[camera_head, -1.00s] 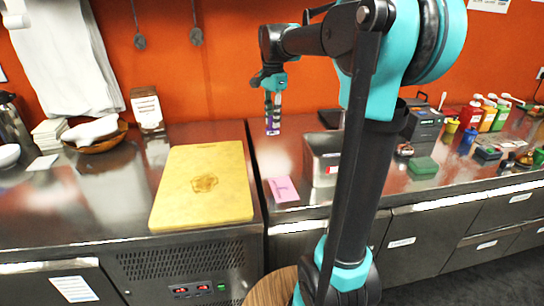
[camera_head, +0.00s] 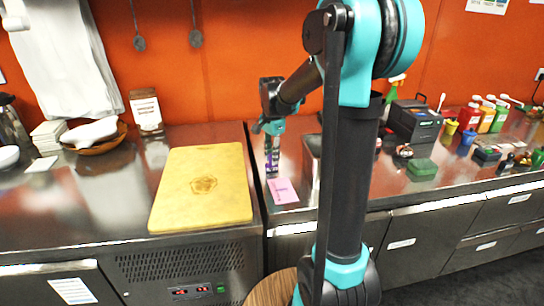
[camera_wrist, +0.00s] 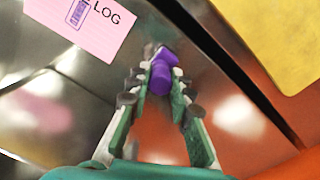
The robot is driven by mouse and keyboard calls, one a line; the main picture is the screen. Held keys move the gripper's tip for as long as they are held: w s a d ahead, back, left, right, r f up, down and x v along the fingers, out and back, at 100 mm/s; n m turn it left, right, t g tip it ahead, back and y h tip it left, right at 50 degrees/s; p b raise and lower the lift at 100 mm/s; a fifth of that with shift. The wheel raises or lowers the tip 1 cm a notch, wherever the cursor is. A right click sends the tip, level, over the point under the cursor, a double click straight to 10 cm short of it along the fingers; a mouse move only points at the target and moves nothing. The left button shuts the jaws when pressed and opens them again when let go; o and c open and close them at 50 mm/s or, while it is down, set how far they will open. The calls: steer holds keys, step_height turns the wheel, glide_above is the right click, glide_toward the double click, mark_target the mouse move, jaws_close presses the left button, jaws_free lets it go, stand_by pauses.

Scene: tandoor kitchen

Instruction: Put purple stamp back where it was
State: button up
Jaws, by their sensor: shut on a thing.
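My gripper (camera_head: 271,150) points down over the steel counter, just behind the pink card. It is shut on the purple stamp (camera_wrist: 162,72), which sits between the fingers in the wrist view. In the head view the stamp (camera_head: 271,168) shows as a small purple patch at the fingertips. The pink card (camera_head: 283,191) lies flat on the counter. In the wrist view the card (camera_wrist: 108,28) shows the letters LOG and a drawn stamp outline, at the upper left of the stamp. I cannot tell whether the stamp touches the counter.
A yellow board (camera_head: 203,187) lies left of the gripper, across a gap between counters. A steel bin (camera_head: 312,150) stands right of the gripper, partly hidden by my arm. A green block (camera_head: 421,168), a black machine (camera_head: 414,121) and colourful bottles (camera_head: 488,117) stand farther right.

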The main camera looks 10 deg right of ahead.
steer(key=shift+f, duration=0.1)
steer(key=o, duration=0.9)
step_height(320, 180, up, 12)
steer(key=shift+r, duration=0.15)
stand_by(0.3)
